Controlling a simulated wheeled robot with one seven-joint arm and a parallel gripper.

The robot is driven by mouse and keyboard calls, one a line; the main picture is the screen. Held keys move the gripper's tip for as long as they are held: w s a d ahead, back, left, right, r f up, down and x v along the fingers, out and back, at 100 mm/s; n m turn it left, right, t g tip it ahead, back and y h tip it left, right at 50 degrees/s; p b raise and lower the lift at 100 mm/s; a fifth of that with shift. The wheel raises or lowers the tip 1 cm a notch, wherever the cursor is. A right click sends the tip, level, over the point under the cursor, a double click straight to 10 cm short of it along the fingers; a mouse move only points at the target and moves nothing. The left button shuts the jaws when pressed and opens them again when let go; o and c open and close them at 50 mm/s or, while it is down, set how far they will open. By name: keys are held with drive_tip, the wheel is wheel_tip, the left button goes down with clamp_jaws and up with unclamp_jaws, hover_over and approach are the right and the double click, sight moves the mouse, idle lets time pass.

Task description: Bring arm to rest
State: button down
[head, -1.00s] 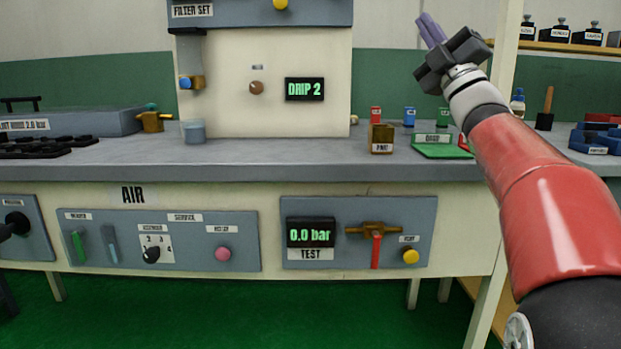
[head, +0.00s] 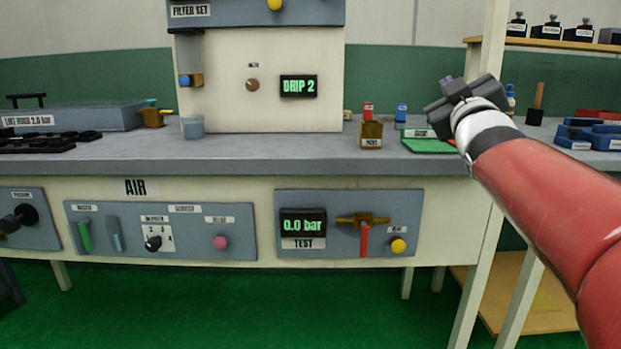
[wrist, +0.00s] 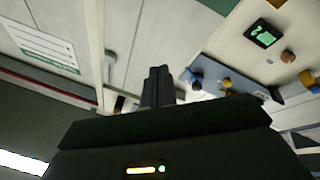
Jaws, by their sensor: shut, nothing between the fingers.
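My gripper (head: 458,92) is at the right in the head view, raised above the right part of the bench. It points away from me, and its fingers are mostly hidden behind its own dark body. In the wrist view the fingers (wrist: 158,86) are together and hold nothing. My red and white arm reaches in from the right edge and touches nothing that I can see.
The grey bench (head: 270,158) carries a panel with a DRIP 2 display (head: 298,86). A green tray (head: 425,144) and a brass-coloured box (head: 371,134) lie left of my gripper. Blue bins (head: 590,137) are at right. A post (head: 490,50) rises near my gripper.

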drive_tip(key=s+a+f+m+g+p, duration=0.1)
drive_tip(key=s+a+f+m+g, duration=0.2)
drive_tip(key=s+f+g, duration=0.5)
drive_tip(key=s+a+f+m+g+y+p, duration=0.1)
drive_tip(key=s+a+f+m+g, duration=0.2)
drive_tip(key=s+f, duration=1.7)
wheel_tip(320, 180, down, 8)
drive_tip(key=a+g, duration=0.2)
drive_tip(key=g, duration=0.3)
drive_tip(key=shift+s+a+r+y+p, duration=0.2)
drive_tip(key=shift+s+a+y+p, duration=0.1)
drive_tip(key=shift+s+a+p, duration=0.1)
